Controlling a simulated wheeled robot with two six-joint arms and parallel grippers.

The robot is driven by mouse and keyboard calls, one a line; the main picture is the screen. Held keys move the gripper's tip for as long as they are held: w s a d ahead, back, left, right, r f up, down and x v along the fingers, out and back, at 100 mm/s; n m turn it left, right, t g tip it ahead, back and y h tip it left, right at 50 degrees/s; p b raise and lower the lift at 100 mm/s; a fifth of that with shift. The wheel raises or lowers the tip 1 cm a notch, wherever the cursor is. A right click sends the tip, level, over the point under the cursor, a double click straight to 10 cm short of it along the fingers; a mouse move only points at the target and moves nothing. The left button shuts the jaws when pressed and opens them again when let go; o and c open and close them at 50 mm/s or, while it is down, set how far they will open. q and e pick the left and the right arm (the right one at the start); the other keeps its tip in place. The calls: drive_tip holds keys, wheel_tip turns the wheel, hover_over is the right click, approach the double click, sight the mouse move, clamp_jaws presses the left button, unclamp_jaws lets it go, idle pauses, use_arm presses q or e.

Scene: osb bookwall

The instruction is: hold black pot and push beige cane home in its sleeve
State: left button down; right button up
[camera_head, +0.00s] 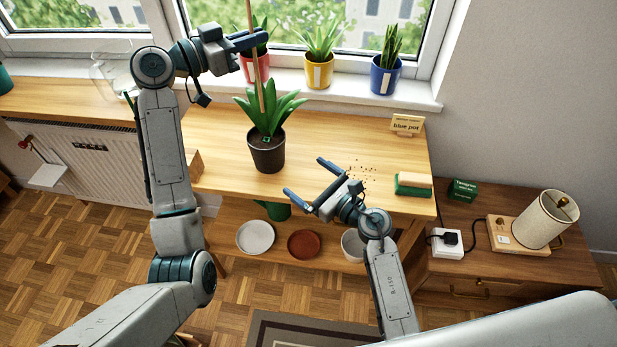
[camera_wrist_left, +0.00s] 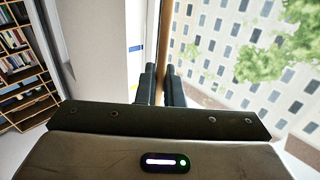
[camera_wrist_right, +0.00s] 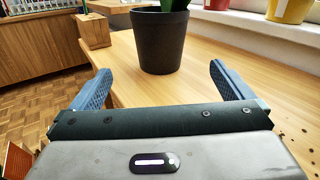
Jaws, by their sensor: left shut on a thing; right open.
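The black pot (camera_head: 267,156) with a leafy green plant stands upright on the wooden table. It also shows in the right wrist view (camera_wrist_right: 160,42). The beige cane (camera_head: 258,82) rises nearly upright from the plant's middle. A small green part (camera_head: 266,139) sits at the cane's foot; I cannot tell how deep the cane is in its sleeve. My left gripper (camera_head: 262,40) is shut on the cane high above the plant, and the cane shows between its fingers in the left wrist view (camera_wrist_left: 166,40). My right gripper (camera_head: 303,178) is open and empty, in front and right of the pot, apart from it.
A red pot (camera_head: 254,68), a yellow pot (camera_head: 318,72) and a blue pot (camera_head: 385,77) stand on the windowsill. A wooden block (camera_head: 195,165) is at the left.

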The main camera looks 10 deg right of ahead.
sight(280, 158)
drive_tip(key=shift+w+a, duration=0.2)
drive_tip(key=shift+w, duration=0.2)
drive_tip(key=x, duration=1.2)
drive_tip(key=shift+s, duration=0.1)
drive_tip(key=shift+c, duration=0.4)
drive_tip(key=c, duration=1)
drive_tip(key=shift+f, duration=0.1)
use_arm(q)
wheel_tip(280, 158, down, 8)
drive_tip(key=m+g+h, duration=0.1)
drive_tip(key=m+g, duration=0.1)
drive_tip(key=g, duration=0.1)
